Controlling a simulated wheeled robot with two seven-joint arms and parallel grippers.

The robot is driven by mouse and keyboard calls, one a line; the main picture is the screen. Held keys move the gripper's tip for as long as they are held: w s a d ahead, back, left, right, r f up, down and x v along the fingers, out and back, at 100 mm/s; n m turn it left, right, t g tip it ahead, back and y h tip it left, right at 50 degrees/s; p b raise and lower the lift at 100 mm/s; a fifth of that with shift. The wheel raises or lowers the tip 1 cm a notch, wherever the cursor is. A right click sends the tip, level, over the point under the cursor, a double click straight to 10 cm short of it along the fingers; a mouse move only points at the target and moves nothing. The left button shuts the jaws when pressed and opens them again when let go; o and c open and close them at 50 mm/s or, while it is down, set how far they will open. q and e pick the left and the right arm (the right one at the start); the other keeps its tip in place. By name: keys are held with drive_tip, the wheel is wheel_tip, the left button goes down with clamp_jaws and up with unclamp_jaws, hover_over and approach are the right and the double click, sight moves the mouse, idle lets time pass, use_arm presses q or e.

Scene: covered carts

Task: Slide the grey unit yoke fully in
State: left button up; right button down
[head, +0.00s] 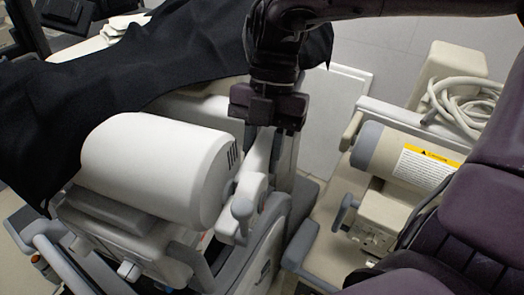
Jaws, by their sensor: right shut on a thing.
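A white cylindrical unit (150,165) with a dark-slotted end cap lies on a cart with grey parts, left of centre. A pale yoke-like arm (252,185) with a grey knob (242,208) stands at the unit's right end. My right gripper (264,138) comes down from the top and is shut on the upper part of this arm. The fingertips are partly hidden, so the exact grip is unclear. I cannot tell how far in the yoke sits. My left gripper is not in view.
A second cart at right carries a beige cylinder (385,155) with a yellow warning label and a coiled pale hose (465,98). A black cover (190,50) drapes over equipment at upper left. A grey post (302,205) stands close right of the gripped arm.

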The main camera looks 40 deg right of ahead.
drive_tip(key=shift+w+d, duration=0.35)
drive_tip(key=shift+d, duration=0.1)
drive_tip(key=c, duration=1.3)
unclamp_jaws()
drive_tip(key=shift+a, duration=0.1)
drive_tip(key=shift+o, duration=1)
drive_tip(key=shift+a, duration=0.1)
drive_tip(key=b+v, duration=0.1)
drive_tip(key=v, duration=0.6)
drive_tip(key=shift+w+r, duration=0.15)
drive_tip(key=shift+r, duration=0.2)
drive_tip(key=shift+f, duration=0.1)
